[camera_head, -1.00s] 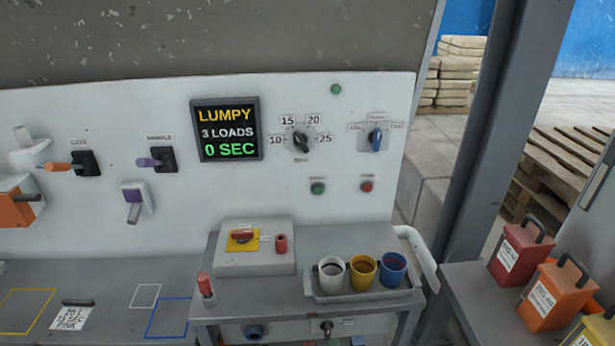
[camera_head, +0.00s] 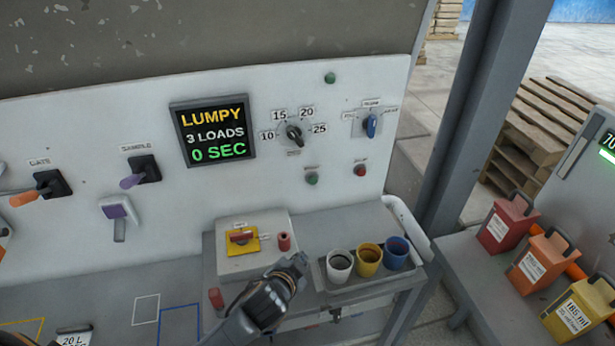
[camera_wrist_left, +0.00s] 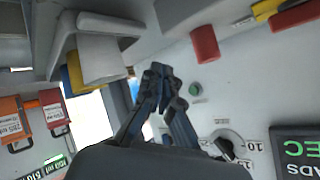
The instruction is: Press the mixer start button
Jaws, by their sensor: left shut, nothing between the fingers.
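The green button (camera_head: 312,178) sits on the white panel below the dial, with a label too small to read above it. A red button (camera_head: 360,170) is to its right. My left gripper (camera_head: 297,262) is shut and empty, in front of the bench, below the green button in the picture and apart from the panel. In the left wrist view, which is upside down, the green button (camera_wrist_left: 195,89) shows just right of the closed fingertips (camera_wrist_left: 157,72). The red button cannot be made out there. My right gripper is not in view.
A grey box with a red-and-yellow switch (camera_head: 243,238) and a red knob (camera_head: 284,241) stands left of my gripper. A tray (camera_head: 345,292) with white, yellow and blue cups is to its right. The screen (camera_head: 213,131) reads LUMPY, 3 LOADS, 0 SEC.

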